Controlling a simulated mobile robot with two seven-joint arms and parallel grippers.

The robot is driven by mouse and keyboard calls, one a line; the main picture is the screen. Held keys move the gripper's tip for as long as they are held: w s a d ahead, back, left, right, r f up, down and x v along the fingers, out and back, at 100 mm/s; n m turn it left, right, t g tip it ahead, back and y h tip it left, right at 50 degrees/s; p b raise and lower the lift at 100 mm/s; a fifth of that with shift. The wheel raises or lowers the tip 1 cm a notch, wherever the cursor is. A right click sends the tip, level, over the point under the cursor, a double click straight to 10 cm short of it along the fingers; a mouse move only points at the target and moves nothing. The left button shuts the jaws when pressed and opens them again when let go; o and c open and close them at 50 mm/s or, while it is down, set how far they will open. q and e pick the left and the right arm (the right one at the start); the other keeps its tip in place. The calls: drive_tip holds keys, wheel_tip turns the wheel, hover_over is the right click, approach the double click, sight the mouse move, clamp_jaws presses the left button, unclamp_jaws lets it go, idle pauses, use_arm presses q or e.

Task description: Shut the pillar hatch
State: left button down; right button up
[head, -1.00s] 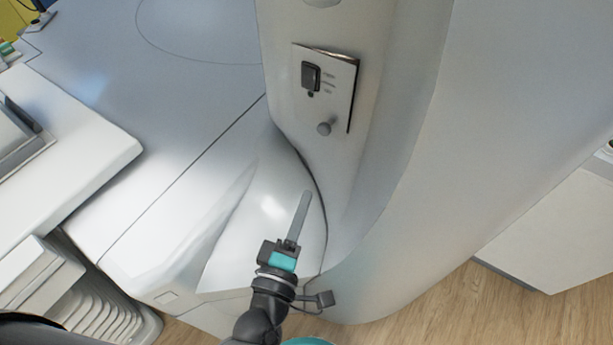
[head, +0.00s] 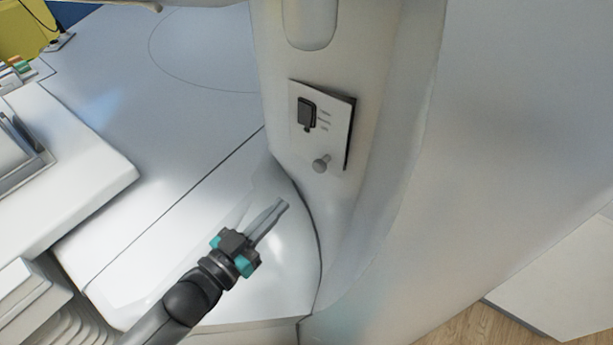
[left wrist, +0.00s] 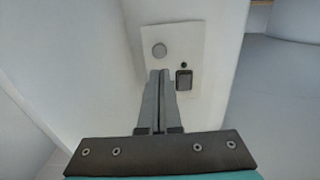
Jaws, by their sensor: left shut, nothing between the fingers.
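The pillar hatch (head: 337,129) is a small pale panel on the front of the white pillar (head: 381,60), with a black latch (head: 306,113) and a round grey knob (head: 321,163). A dark gap shows along its right and top edges, so it stands slightly ajar. My left gripper (head: 283,204) is shut and empty, below and to the left of the hatch, apart from it in the head view. In the left wrist view the fingertips (left wrist: 159,73) point at the hatch (left wrist: 182,37), just below its knob (left wrist: 159,50) and beside its latch (left wrist: 183,79). My right gripper is not in view.
A broad grey-white surface (head: 190,75) lies left of the pillar. A white bench-like unit (head: 65,165) stands at the left. The pillar's wide curved side (head: 500,130) fills the right. The space in front of the hatch is clear.

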sight(322, 171)
use_arm(q)
drive_tip(key=x, duration=1)
drive_tip(key=shift+b, duration=0.4)
drive_tip(key=shift+w+d+p, duration=0.15)
drive_tip(key=shift+w+d, duration=0.1)
drive_tip(key=shift+d, duration=0.35)
drive_tip(key=shift+w+d+p, duration=0.15)
drive_tip(key=shift+w+d, duration=0.1)
drive_tip(key=shift+d, duration=0.3)
drive_tip(key=shift+s, duration=0.15)
